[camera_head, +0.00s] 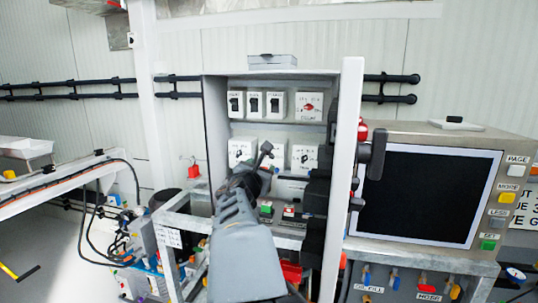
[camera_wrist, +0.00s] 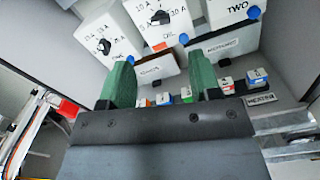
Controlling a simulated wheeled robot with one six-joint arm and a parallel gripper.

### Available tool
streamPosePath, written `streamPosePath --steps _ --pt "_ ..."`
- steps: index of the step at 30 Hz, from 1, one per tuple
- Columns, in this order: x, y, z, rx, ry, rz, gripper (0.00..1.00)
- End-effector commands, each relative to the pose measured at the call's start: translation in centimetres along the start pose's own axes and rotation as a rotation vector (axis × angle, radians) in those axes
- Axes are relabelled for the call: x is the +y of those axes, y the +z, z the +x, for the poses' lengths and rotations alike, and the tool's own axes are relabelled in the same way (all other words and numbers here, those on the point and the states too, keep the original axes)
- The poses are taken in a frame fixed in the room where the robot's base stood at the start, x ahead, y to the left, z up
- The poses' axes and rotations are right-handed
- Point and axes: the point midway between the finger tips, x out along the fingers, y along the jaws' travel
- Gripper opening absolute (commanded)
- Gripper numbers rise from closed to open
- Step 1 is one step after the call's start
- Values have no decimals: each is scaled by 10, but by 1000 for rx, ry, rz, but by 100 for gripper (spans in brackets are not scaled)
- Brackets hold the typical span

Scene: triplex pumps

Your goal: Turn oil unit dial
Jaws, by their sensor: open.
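In the head view, my gripper (camera_head: 264,155) is in front of the lower row of boxes in the grey cabinet. It largely hides the middle box (camera_head: 281,154), so its dial is not clear there.
A similar dial box (camera_wrist: 108,42) is at left in the wrist view, and a box marked TWO (camera_wrist: 236,18) is at right. Labelled boxes and small coloured buttons lie below. In the head view, the cabinet's white post (camera_head: 345,180) and a dark screen (camera_head: 427,195) stand to the right.

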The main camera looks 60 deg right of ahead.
Motion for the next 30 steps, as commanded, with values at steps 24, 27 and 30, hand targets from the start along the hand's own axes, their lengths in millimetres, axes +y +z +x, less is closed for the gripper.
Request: streamPosePath --steps 24,27,30 --pt "0 0 106 1 1 4 57" --pt "0 0 107 0 1 4 57" --pt "0 0 107 0 2 4 57"
